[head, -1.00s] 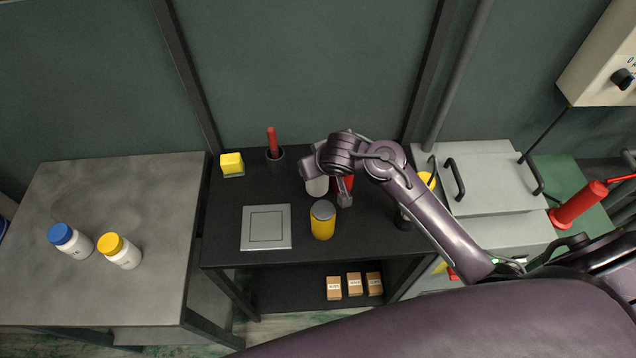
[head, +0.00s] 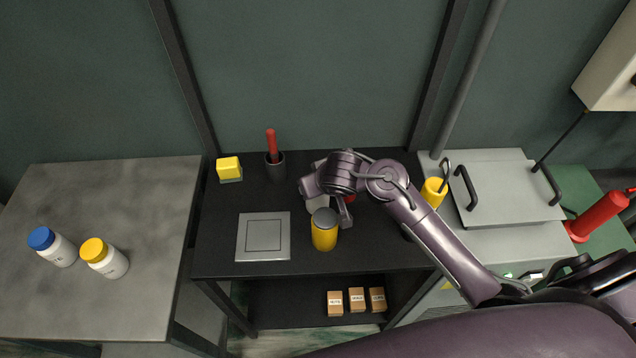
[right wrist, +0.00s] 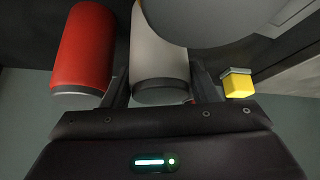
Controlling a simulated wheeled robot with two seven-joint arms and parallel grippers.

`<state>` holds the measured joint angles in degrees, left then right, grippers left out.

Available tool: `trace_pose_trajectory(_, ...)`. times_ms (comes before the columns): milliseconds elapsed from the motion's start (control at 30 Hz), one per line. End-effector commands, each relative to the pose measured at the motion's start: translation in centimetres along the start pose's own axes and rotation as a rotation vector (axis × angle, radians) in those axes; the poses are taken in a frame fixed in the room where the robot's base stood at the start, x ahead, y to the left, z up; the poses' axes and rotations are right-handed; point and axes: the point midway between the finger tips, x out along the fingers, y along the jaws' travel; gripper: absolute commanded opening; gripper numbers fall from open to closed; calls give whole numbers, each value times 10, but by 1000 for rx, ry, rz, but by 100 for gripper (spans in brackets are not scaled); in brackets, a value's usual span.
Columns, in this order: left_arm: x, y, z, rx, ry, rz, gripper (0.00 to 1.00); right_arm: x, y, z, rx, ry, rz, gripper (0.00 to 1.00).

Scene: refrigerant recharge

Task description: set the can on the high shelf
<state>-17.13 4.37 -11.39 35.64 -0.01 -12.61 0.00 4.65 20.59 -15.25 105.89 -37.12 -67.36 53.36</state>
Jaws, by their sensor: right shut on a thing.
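A white can (right wrist: 158,55) stands between the fingers of my right gripper (right wrist: 160,88) in the right wrist view, and the gripper is shut on it. In the head view only a sliver of the white can (head: 317,202) shows, behind my right gripper (head: 332,211). A red can (right wrist: 84,45) is beside it, mostly hidden by my arm in the head view. My left gripper is not in view.
A grey square plate (head: 263,237) lies left of the yellow can. A yellow block (head: 229,168) and a dark cup with a red-handled tool (head: 275,165) stand behind. Small boxes (head: 356,300) sit on the lower shelf.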

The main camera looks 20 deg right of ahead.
Motion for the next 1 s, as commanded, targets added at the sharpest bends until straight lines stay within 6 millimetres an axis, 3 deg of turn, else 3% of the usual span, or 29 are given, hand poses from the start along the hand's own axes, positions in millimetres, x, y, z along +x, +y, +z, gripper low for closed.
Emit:
trace_pose_trajectory(33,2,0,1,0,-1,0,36,2,0,1,0,1,0,22)
trace_pose_trajectory(67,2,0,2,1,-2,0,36,2,0,2,0,-1,1,55)
trace_pose_trajectory(133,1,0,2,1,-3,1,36,2,0,1,0,-1,0,63)
trace_pose_trajectory(400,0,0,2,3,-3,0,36,1,0,0,0,0,0,63)
trace_pose_trajectory(533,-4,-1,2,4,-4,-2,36,-9,-1,-2,1,0,-2,63)
trace_pose_trajectory(1000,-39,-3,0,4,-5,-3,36,-104,-1,-3,5,0,-2,63)
